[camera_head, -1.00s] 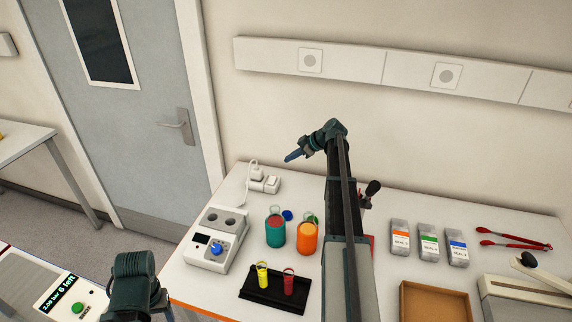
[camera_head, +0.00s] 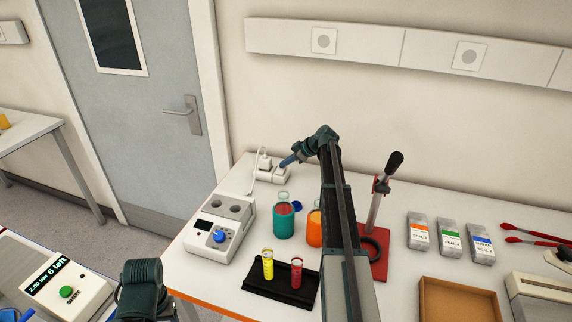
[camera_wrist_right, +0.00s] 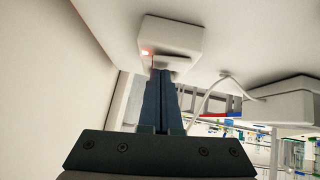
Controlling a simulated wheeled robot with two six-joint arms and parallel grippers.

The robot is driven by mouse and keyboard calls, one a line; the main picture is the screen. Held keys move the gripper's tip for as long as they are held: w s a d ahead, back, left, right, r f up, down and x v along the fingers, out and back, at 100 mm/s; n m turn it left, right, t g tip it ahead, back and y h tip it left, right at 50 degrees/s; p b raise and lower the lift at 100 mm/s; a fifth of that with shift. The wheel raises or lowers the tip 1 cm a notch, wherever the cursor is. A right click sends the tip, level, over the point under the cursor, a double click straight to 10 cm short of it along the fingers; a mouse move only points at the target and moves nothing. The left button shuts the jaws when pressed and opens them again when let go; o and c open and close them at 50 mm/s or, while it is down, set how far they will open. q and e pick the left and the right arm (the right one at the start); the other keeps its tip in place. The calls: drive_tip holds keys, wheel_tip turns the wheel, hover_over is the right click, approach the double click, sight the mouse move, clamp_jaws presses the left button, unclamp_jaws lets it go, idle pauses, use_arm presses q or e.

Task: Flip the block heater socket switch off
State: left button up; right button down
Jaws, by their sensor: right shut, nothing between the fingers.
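The white socket unit (camera_head: 270,173) stands on the table near the wall, with a white plug (camera_head: 264,160) in its left part. My right gripper (camera_head: 286,162) is shut and empty, its tips at the right part of the socket unit. The right wrist view shows a white socket box (camera_wrist_right: 182,32) with a lit red light (camera_wrist_right: 146,52) and a pale switch (camera_wrist_right: 173,62) just past my fingertips. Whether they touch it I cannot tell. The white block heater (camera_head: 212,250), with a blue knob, stands nearer. Only my left arm's wrist shows; its fingers are out of frame.
A teal cup (camera_head: 283,222) and an orange cup (camera_head: 315,228) stand close to my right forearm. A black rack (camera_head: 280,292) with a yellow and a red tube is in front. A red-based lever stand (camera_head: 374,262) is right of the arm. Several seal packs are further right.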

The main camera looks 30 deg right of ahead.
drive_tip(key=shift+w+d+f+g+b, duration=0.2)
drive_tip(key=shift+f+g+b, duration=0.1)
drive_tip(key=shift+f, duration=0.05)
drive_tip(key=shift+s+a+r, duration=0.1)
drive_tip(key=shift+s+r, duration=0.05)
drive_tip(key=shift+s+a, duration=0.1)
drive_tip(key=shift+s+a, duration=0.4)
drive_tip(key=shift+a, duration=0.15)
drive_tip(key=shift+r+p, duration=0.1)
drive_tip(key=shift+p, duration=0.2)
